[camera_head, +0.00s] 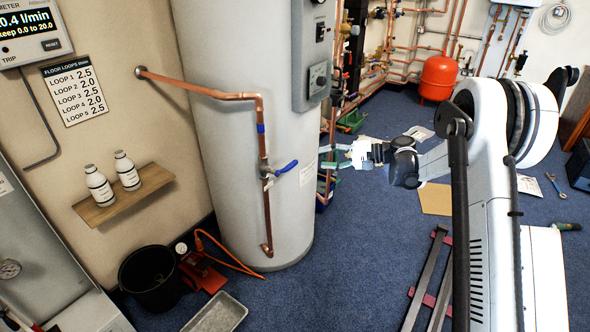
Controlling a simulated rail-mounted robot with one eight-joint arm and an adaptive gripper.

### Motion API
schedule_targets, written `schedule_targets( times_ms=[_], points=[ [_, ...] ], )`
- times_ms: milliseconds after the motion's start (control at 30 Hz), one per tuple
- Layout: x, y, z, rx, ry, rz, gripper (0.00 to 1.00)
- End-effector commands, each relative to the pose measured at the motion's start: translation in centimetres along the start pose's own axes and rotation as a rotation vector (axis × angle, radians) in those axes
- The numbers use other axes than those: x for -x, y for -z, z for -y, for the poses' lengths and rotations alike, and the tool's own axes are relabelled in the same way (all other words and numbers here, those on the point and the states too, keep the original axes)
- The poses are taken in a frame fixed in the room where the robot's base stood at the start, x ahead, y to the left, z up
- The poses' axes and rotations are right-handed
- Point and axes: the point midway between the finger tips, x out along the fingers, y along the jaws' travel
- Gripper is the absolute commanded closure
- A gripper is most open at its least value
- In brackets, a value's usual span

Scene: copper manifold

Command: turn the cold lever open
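The cold lever is a blue handle (287,167) on a brass valve (266,171). The valve sits in a vertical copper pipe (266,205) in front of the white cylinder. The lever sticks out to the right of the valve, slightly upward, across the line of the pipe. My gripper (328,157) is to the right of the lever, pointing left toward it. Its two greenish fingertips look apart, with nothing seen between them. A gap shows in the picture between the fingertips and the lever's tip; the depth between them is hard to judge.
The white cylinder (225,130) stands behind the valve, with a grey control box (312,60) above. A wooden shelf (125,200) with two white bottles is at left. A black bucket (150,278), red pump (200,275) and grey tray (216,314) stand below.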

Motion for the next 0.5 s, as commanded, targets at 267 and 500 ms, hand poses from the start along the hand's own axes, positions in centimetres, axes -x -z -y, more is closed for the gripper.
schedule_targets(
  times_ms=[267,500],
  points=[
    [-0.8,1.4,-4.1,-0.011,0.091,0.036,0.66],
    [-2.3,1.3,-4.3,-0.011,0.101,0.041,0.66]
  ],
)
